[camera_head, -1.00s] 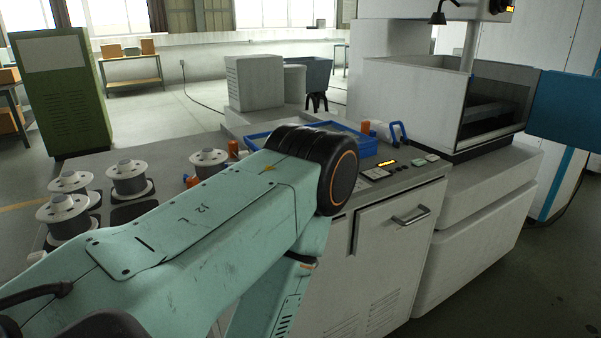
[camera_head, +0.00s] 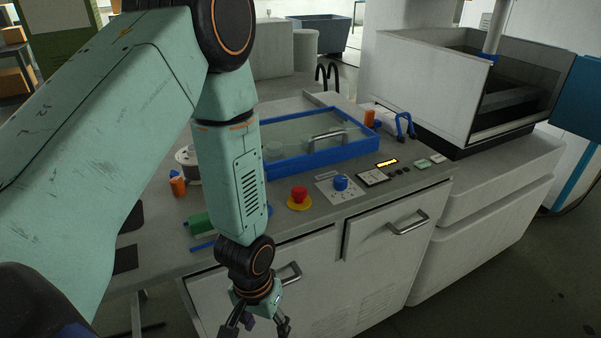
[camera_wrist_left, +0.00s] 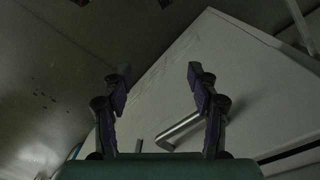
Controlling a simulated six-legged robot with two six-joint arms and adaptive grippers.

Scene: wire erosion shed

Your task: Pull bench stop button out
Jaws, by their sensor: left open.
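The bench stop button (camera_head: 299,195) is a red mushroom knob on a yellow base, on the bench top near its front edge. My left gripper (camera_head: 257,332) hangs in front of the bench, below the level of the top and to the left of the button, apart from it. In the left wrist view the two fingers of my left gripper (camera_wrist_left: 160,85) are spread with nothing between them. A cabinet door with a bar handle (camera_wrist_left: 180,131) shows behind them. The button is not in the wrist view. My right gripper is not in view.
Right of the button are a blue knob (camera_head: 341,183) on a white dial plate and a small panel with a lit display (camera_head: 387,163). Behind it stands a blue-framed tray (camera_head: 290,167) with a clear lid. A green cylinder (camera_head: 199,223) lies at the left front.

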